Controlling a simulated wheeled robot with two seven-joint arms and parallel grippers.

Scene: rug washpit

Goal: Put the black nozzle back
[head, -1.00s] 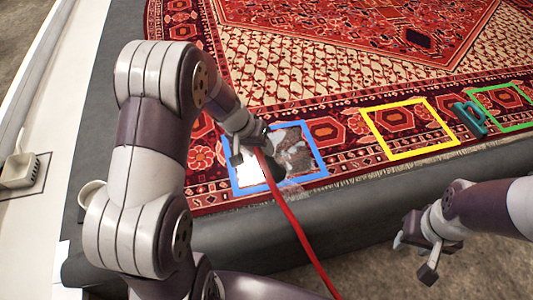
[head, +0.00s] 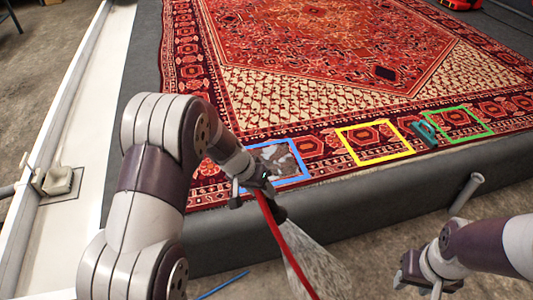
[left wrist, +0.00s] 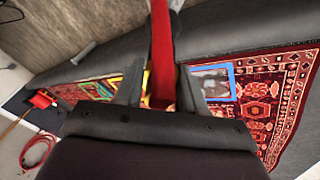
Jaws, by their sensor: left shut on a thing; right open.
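My left gripper (head: 256,186) is shut on the black nozzle (head: 276,212), with a red hose (head: 285,243) running down from it. The nozzle hangs just off the front edge of the dark platform. A pale, see-through spray (head: 322,270) fans from it toward the floor. In the left wrist view, the red hose (left wrist: 162,45) rises between the fingers of my left gripper (left wrist: 160,88); the nozzle is mostly hidden there. My right gripper (head: 419,283) is open and empty at the lower right. A grey tube (head: 467,191) stands tilted by the platform's front side.
The patterned rug (head: 310,60) lies on the platform. Blue (head: 305,160), yellow (head: 350,145) and green (head: 484,121) frames line its near border. A grey patch shows inside the blue one. A teal tool (head: 424,133) lies between yellow and green. A blue stick (head: 222,285) lies on the floor.

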